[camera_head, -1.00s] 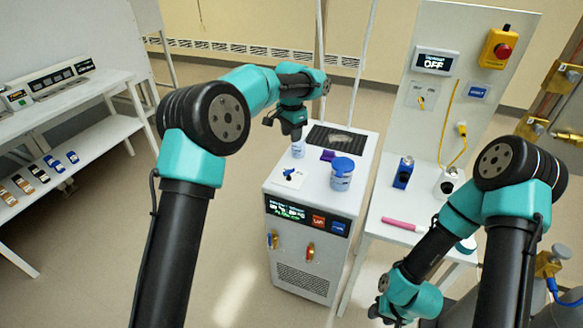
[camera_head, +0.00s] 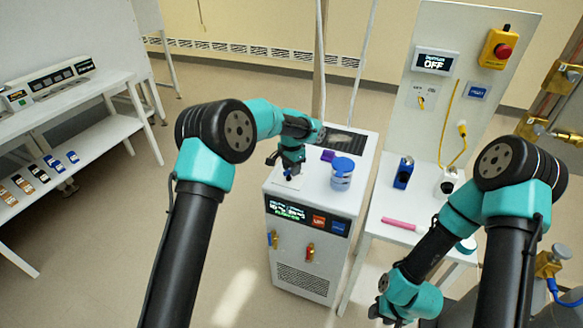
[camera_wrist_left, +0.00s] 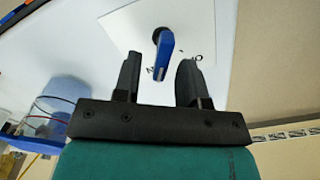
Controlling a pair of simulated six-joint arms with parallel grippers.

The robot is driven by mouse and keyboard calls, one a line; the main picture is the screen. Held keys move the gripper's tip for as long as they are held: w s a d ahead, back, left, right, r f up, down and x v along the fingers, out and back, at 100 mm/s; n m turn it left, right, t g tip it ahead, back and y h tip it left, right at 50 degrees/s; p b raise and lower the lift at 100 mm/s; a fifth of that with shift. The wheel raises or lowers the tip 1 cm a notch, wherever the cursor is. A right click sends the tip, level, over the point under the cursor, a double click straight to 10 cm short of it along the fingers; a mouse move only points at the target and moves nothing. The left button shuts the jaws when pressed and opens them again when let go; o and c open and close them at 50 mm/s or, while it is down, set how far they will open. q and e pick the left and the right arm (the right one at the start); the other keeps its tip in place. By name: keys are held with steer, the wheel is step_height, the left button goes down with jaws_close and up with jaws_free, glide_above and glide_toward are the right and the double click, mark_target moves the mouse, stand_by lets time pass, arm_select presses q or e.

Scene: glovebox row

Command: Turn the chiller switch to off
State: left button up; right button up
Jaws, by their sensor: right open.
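The white chiller (camera_head: 290,256) stands in the middle of the head view. Its switch is a blue lever handle (camera_wrist_left: 166,58) on a black hub, set on a white plate (camera_wrist_left: 205,28) on the chiller's top. My left gripper (camera_head: 283,170) is low over that plate and hides most of the switch in the head view. In the left wrist view the left fingers are open, one on each side of the blue handle, with gaps visible. The plate's lettering is partly covered. My right gripper (camera_head: 380,309) is open and low at the lower right, away from the chiller.
A side table holds a blue bottle (camera_head: 403,173) and a pink stick (camera_head: 399,224). A panel display (camera_head: 436,62) reads OFF.

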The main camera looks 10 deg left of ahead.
arm_select(q)
jaws_close()
stand_by(0.4)
steer(key=shift+n, duration=0.4)
steer(key=shift+w+a+n, duration=0.1)
steer(key=shift+a+n, duration=0.05)
steer(key=shift+n, duration=1.15)
steer(key=shift+w+a+n, duration=0.1)
steer(key=shift+n, duration=1.2)
jaws_free()
